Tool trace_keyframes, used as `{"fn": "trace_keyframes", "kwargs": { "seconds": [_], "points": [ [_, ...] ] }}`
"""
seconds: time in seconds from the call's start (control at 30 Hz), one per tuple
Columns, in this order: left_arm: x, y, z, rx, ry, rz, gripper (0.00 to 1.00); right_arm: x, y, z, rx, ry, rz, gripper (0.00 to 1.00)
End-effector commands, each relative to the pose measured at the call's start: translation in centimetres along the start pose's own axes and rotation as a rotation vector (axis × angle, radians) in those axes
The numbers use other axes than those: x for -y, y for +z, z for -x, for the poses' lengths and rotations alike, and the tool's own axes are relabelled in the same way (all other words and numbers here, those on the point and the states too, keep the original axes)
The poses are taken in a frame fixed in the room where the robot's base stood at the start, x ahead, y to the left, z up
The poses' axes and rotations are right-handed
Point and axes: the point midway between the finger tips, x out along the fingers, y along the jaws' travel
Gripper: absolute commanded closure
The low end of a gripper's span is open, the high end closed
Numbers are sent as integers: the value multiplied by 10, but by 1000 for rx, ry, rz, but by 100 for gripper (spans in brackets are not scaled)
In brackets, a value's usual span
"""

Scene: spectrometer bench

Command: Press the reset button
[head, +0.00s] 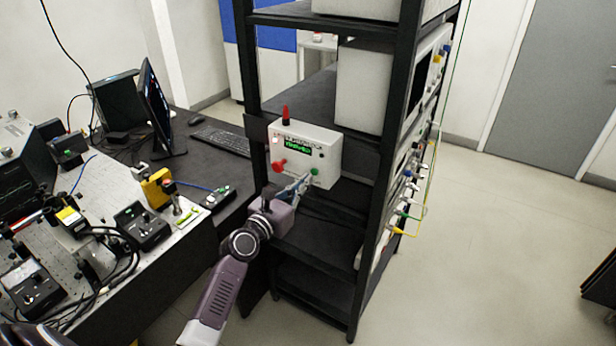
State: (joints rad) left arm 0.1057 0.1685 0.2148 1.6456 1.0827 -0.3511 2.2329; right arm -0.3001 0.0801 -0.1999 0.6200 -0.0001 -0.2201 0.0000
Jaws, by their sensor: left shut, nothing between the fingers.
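A white control box (322,154) is mounted on the black rack, with a lit green display (298,145) on its front. The labels are too small to read, so I cannot tell which is marked reset. My left gripper (303,181) is shut and empty, with its fingertips just in front of the box, close to the green button. I cannot tell whether they touch it. My right gripper is not in view.
The black rack (384,165) has upright posts and shelves around the box. A red beacon (286,115) stands on the box. Cables hang at the rack's right side. An optical bench (118,191) with instruments is at left; open floor (470,250) is at right.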

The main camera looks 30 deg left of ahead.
Motion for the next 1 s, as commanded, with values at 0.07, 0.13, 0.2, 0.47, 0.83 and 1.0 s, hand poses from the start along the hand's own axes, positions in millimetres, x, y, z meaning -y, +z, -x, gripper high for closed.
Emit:
{"fn": "trace_keyframes", "kwargs": {
  "seconds": [0.07, 0.13, 0.2, 0.47, 0.83, 1.0],
  "points": [
    [0, 1, -10, 0, -1, 0, 100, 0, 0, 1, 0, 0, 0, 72],
    [0, 1, -15, 1, 0, 0, 100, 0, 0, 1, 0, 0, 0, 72],
    [0, 0, -18, 0, 0, 0, 100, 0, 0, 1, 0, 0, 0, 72],
    [0, 0, -20, 0, 0, 0, 100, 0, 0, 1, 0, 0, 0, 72],
    [0, 0, -38, 2, 1, 3, 100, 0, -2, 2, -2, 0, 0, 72],
    [0, 3, -39, 5, 1, 0, 100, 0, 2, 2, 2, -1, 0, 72]
  ]
}}
